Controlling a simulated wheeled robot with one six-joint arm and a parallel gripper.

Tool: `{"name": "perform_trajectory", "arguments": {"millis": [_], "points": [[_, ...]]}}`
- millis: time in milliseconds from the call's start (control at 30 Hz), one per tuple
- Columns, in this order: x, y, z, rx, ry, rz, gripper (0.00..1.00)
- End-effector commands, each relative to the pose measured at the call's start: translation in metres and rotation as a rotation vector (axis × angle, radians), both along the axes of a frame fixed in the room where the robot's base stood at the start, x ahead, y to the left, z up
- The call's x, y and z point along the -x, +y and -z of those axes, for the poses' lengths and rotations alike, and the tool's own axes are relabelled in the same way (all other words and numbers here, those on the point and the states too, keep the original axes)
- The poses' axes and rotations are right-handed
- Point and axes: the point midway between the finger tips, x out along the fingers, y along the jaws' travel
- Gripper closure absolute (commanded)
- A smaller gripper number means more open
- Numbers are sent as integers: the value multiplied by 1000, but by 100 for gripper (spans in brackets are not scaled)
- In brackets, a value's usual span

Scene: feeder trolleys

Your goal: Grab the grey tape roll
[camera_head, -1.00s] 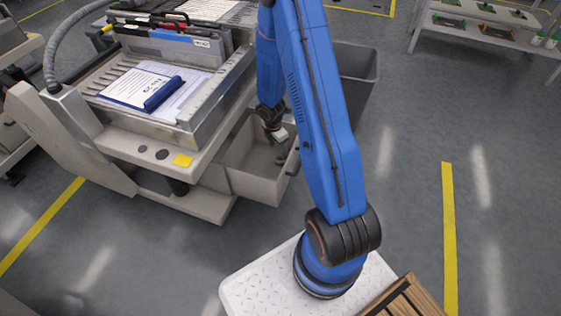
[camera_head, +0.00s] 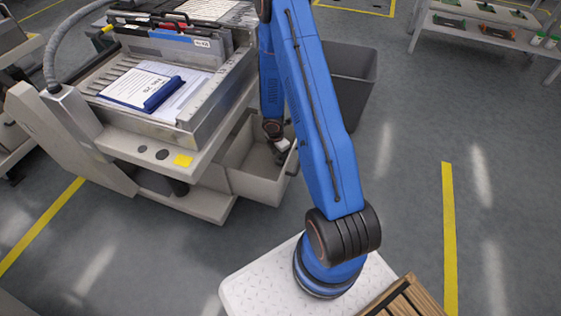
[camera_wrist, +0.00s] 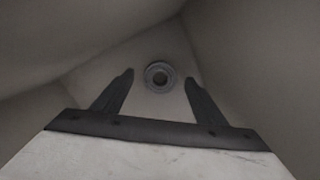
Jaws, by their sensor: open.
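The grey tape roll (camera_wrist: 159,76) lies on the floor of a drawer, and its round ring with a dark centre shows in the wrist view. My gripper (camera_wrist: 160,82) is open, its two dark fingers pointing down into the drawer. In the wrist picture the roll appears between the fingertips; nothing is held. In the head view my gripper (camera_head: 281,150) is inside the open drawer (camera_head: 257,188) at the trolley's lower right. The roll cannot be made out in the head view.
The drawer walls (camera_wrist: 60,45) rise close around my gripper. The trolley's upper deck (camera_head: 165,142) overhangs beside the drawer, carrying a clipboard (camera_head: 145,88). A grey bin (camera_head: 352,75) stands behind my arm. The floor to the right is open.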

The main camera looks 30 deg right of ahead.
Motion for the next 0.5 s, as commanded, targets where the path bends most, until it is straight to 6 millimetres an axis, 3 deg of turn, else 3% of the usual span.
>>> {"name": "perform_trajectory", "arguments": {"millis": [500], "points": [[0, -1, 11, -1, 0, 0, 34]]}}
